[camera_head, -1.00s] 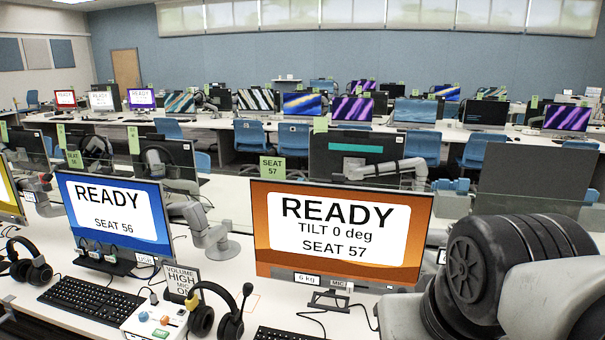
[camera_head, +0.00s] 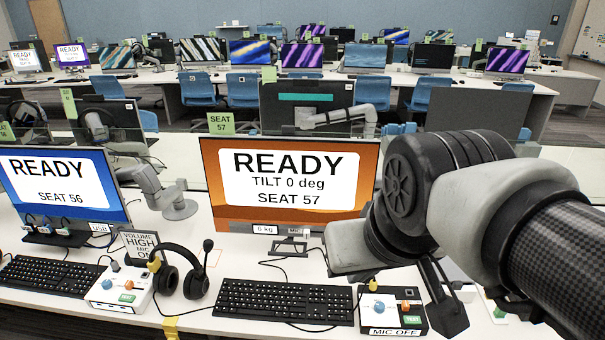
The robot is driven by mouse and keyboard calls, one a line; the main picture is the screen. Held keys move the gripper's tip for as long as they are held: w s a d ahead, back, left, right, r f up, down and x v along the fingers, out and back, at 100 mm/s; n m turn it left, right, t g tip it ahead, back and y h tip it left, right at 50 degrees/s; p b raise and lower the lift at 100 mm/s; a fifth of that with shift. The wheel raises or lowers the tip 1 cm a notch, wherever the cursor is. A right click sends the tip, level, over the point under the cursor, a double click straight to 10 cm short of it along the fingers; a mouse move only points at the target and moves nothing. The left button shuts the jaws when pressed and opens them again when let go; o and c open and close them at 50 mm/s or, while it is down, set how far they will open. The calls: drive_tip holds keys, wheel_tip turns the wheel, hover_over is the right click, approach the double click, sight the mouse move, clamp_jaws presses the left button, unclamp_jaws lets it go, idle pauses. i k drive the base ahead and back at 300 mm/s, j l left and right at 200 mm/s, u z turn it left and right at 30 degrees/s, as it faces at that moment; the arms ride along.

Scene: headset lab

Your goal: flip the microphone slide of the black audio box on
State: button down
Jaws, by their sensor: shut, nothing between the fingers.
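The black audio box (camera_head: 392,330) stands on the desk at the lower middle right, right of the keyboard. Its pale top carries a blue knob (camera_head: 379,307), orange controls (camera_head: 406,306) and a green TEST button (camera_head: 412,321). A label on its front (camera_head: 396,332) reads MIC OFF. I cannot tell which small control is the microphone slide. My gripper (camera_head: 446,312) points down, dark and shut with nothing held, beside the box's right side in the picture. It overlaps the box's right edge in view. I cannot tell whether it touches the box.
The SEAT 57 monitor (camera_head: 290,215) stands behind, reading TILT 0 deg. A black keyboard (camera_head: 284,302) lies left of the box. A headset (camera_head: 183,272) and a white audio box (camera_head: 122,291) stand further left. My arm hides the desk at the right.

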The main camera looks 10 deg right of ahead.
sight(406, 306)
drive_tip(key=k+j+z, duration=0.1)
drive_tip(key=z, duration=0.8)
drive_tip(key=i+j+z, duration=0.1)
drive_tip(key=i, duration=0.25)
drive_tip(key=i+j, duration=0.1)
drive_tip(key=j+z, duration=0.05)
drive_tip(key=j, duration=0.05)
